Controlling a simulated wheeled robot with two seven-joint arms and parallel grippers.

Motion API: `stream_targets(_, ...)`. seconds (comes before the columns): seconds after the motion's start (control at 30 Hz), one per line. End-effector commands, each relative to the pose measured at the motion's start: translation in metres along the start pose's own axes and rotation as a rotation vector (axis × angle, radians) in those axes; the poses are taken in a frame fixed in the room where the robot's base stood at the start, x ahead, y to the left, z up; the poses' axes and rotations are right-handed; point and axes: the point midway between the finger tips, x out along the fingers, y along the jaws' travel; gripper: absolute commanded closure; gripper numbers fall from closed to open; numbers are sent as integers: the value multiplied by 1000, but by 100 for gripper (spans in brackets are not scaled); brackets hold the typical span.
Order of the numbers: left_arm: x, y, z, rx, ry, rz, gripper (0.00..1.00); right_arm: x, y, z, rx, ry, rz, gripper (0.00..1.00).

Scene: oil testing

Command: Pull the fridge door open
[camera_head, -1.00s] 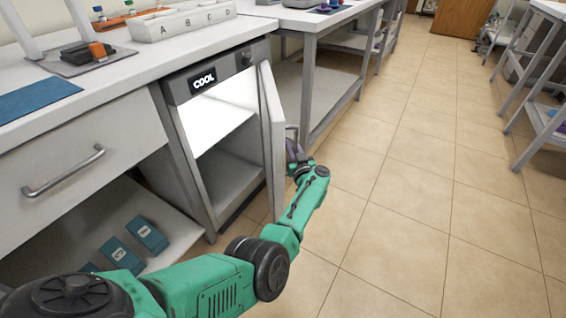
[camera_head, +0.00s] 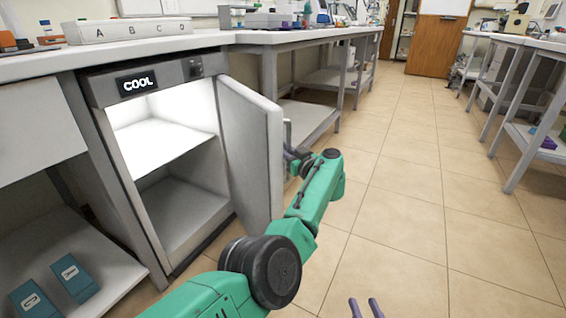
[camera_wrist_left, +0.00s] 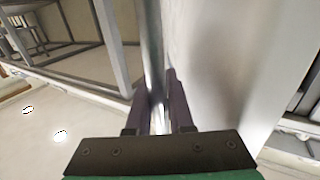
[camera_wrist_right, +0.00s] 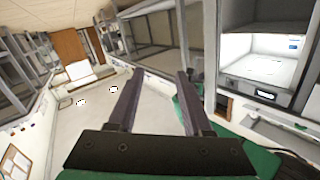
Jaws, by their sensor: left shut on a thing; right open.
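The fridge (camera_head: 95,89) is built in under the bench, with a "COOL" panel and a lit, empty inside. Its door (camera_head: 249,142) stands swung out to the right, well open. My left gripper (camera_wrist_left: 157,105) is shut on the door's metal handle (camera_wrist_left: 152,50), on the door's outer side. In the head view the door's edge partly hides that handle (camera_head: 287,133). My right gripper (camera_head: 366,307) is open and empty at the bottom edge of the head view, over the floor. The right wrist view shows its fingers (camera_wrist_right: 161,103) apart with nothing between them.
A white box marked A B C D (camera_head: 130,29) stands on the bench top (camera_head: 180,45). Blue boxes (camera_head: 75,278) lie on the low shelf left of the fridge. A bench (camera_head: 310,120) stands beyond the door. The tiled floor (camera_head: 400,200) to the right is clear.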

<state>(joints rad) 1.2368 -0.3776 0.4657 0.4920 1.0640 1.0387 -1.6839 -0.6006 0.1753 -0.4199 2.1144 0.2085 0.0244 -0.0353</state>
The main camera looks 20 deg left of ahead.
Motion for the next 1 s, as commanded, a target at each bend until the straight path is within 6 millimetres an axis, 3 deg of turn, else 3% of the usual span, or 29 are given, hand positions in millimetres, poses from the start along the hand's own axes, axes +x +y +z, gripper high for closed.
stream_targets(0.23, 1, -2, 0, -1, 1, -27, 100, 10, 3, -13, -12, 115, -7, 50)
stream_targets(0.63, 0, -2, -2, -1, -1, -28, 100, 10, 3, -16, -14, 127, -7, 50)
stream_targets(0.67, 0, -2, -2, -1, -1, -27, 76, 10, 3, -16, -14, 127, -7, 50)
stream_targets(0.7, 0, -2, -2, -1, -1, -27, 68, 10, 3, -16, -14, 126, -7, 50)
stream_targets(1.0, -1, -1, 0, 0, -3, -25, 68, 11, 3, -16, -13, 125, -8, 50)
